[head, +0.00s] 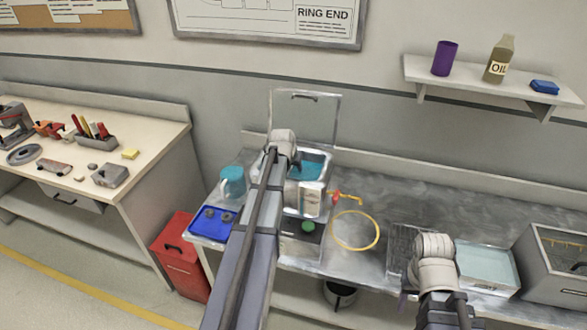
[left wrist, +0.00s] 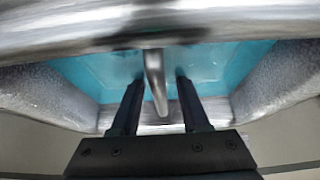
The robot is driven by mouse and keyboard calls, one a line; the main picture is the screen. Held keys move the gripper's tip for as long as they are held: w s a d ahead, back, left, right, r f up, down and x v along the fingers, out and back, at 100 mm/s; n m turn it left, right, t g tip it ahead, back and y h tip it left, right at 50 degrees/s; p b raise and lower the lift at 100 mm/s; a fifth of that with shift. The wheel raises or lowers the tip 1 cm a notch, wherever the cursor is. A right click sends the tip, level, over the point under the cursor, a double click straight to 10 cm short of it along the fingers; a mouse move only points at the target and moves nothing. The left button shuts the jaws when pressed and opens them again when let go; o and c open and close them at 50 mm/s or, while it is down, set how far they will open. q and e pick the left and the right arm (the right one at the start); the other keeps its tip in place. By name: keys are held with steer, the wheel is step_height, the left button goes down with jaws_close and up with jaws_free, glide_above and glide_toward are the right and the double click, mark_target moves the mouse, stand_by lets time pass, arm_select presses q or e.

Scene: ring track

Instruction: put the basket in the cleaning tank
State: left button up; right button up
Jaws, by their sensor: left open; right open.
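The cleaning tank (head: 316,200) stands on the metal bench with blue liquid (head: 316,165) inside; its lid (head: 318,115) is raised at the back. My left gripper is over the tank in the head view, its fingers hidden by my arm. In the left wrist view my left gripper (left wrist: 158,83) is open, with a metal bar (left wrist: 154,70) between its apart fingers and blue liquid beyond. I cannot tell what the bar belongs to. A wire-mesh piece (head: 401,240), possibly the basket or a rack, lies beside my right gripper (head: 433,243), whose fingers are hidden.
A tray of pale liquid (head: 486,265) and a grey box (head: 558,265) stand at the right. A yellow hose loop (head: 377,235) lies mid-bench. A blue tray (head: 212,224) and teal mug (head: 232,182) are left of the tank. A red bin (head: 182,260) stands on the floor.

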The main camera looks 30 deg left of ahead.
arm_select(q)
steer(key=p+v, duration=1)
steer(key=v, duration=0.2)
steer(key=shift+r, duration=0.1)
steer(key=shift+d, duration=0.15)
steer(key=s+d, duration=0.1)
steer(key=d, duration=0.3)
steer(key=s+d+f+m+g, duration=0.1)
steer(key=d, duration=0.3)
steer(key=s+d+m+h, duration=0.1)
steer(key=d, duration=0.3)
steer(key=shift+d+f+g, duration=0.25)
steer(key=shift+f+g, duration=0.05)
steer(key=s+d+m+g, duration=0.2)
steer(key=s+d, duration=0.7)
steer(key=d, duration=0.2)
steer(key=s+d+f+m+g+y, duration=0.1)
steer(key=s+d+m+g, duration=0.1)
steer(key=s+d, duration=0.7)
steer(key=d, duration=0.3)
steer(key=shift+s+f+m+g, duration=0.15)
steer(key=shift+s+m+g, duration=0.15)
steer(key=shift+s, duration=0.05)
steer(key=shift+c, duration=0.2)
